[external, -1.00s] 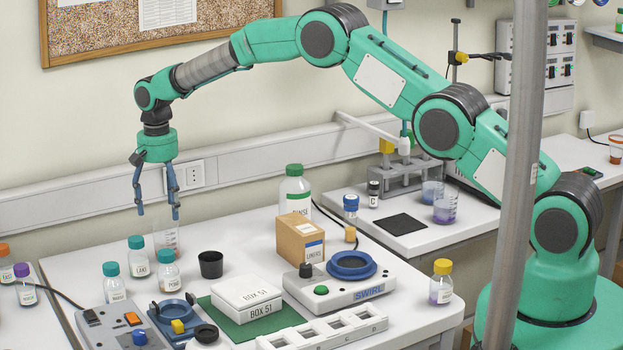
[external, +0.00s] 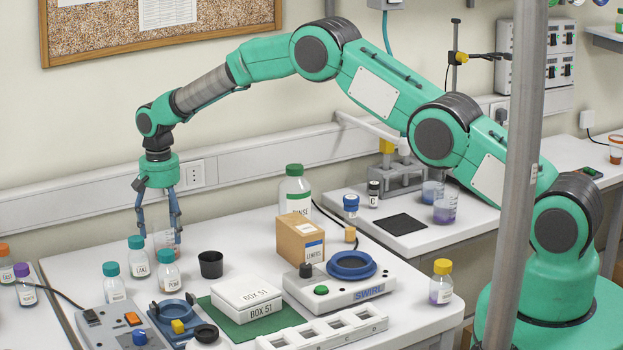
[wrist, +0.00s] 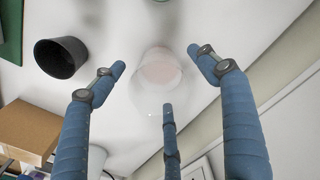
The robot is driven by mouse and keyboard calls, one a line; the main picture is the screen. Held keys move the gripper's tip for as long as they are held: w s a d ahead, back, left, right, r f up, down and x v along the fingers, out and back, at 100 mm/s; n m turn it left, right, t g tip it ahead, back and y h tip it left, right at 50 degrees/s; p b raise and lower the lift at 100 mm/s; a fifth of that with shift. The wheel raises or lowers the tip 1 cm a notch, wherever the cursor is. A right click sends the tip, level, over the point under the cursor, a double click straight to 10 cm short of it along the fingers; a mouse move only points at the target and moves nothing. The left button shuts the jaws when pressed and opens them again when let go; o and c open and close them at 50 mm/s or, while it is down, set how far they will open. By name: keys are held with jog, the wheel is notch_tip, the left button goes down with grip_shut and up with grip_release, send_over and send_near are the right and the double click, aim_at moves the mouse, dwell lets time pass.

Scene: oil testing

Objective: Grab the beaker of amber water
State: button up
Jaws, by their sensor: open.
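A clear beaker (external: 165,241) with faint graduation marks stands upright at the back of the bench. In the wrist view the beaker (wrist: 160,70) shows a pale pinkish content, blurred; I cannot make out a clear amber. My gripper (external: 159,236) has its blue fingers spread and pointing down, at about the height of the beaker's upper part. In the wrist view my gripper (wrist: 156,62) shows two fingers on either side of the beaker and a third below it in the picture, with gaps visible. Nothing is held.
Teal-capped bottles (external: 138,257) stand left of the beaker, and a black cup (external: 210,265) to its right. A cardboard box (external: 301,238) and a green-capped bottle (external: 295,190) are further right.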

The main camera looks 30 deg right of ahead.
aim_at(167, 244)
jog(key=shift+w+d+f, duration=0.15)
jog(key=shift+f, duration=2.3)
jog(key=c, duration=1.4)
